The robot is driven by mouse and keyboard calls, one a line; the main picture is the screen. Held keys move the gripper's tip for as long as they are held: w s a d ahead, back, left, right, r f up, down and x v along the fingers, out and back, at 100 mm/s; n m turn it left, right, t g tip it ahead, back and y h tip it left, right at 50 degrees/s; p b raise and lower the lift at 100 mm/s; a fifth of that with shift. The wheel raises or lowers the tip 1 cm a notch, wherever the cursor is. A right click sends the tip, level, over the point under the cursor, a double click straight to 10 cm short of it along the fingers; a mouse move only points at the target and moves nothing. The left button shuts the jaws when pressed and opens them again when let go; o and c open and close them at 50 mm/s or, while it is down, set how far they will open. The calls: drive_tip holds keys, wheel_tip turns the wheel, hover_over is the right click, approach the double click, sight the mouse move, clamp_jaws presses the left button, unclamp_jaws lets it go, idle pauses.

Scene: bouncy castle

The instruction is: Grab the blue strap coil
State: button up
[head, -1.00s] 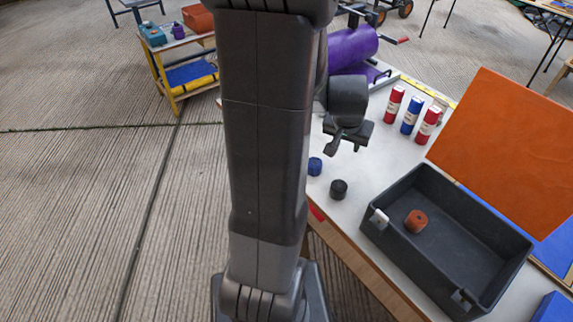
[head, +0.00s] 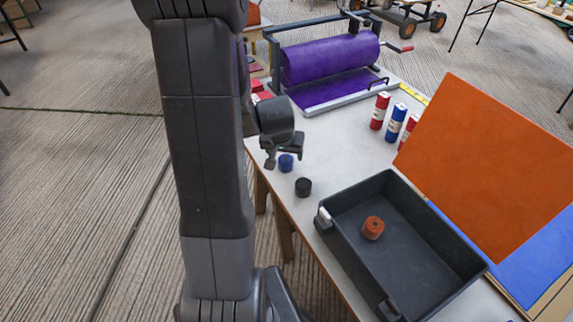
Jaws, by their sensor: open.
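The blue strap coil (head: 286,163) is a small dark blue roll on the white table (head: 345,150), near its left edge. My gripper (head: 279,160) is open and shows just above and beside the coil, partly overlapping it in the picture. I cannot tell whether the fingers touch it or how high they are above the table. A black coil (head: 303,187) stands in front of the blue one, apart from it. An orange-brown coil (head: 373,228) lies inside the dark grey box (head: 440,243).
A purple roll (head: 335,60) in a metal frame stands at the back of the table. Red tubes (head: 380,111) and a blue tube (head: 396,122) stand right of the middle. The table between coils and tubes is clear.

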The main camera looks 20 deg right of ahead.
sight(286, 160)
drive_tip(key=shift+b+x, duration=0.65)
drive_tip(key=shift+x, duration=2.5)
drive_tip(key=shift+w+a, duration=0.1)
drive_tip(key=shift+c, duration=0.2)
drive_tip(key=c, duration=1)
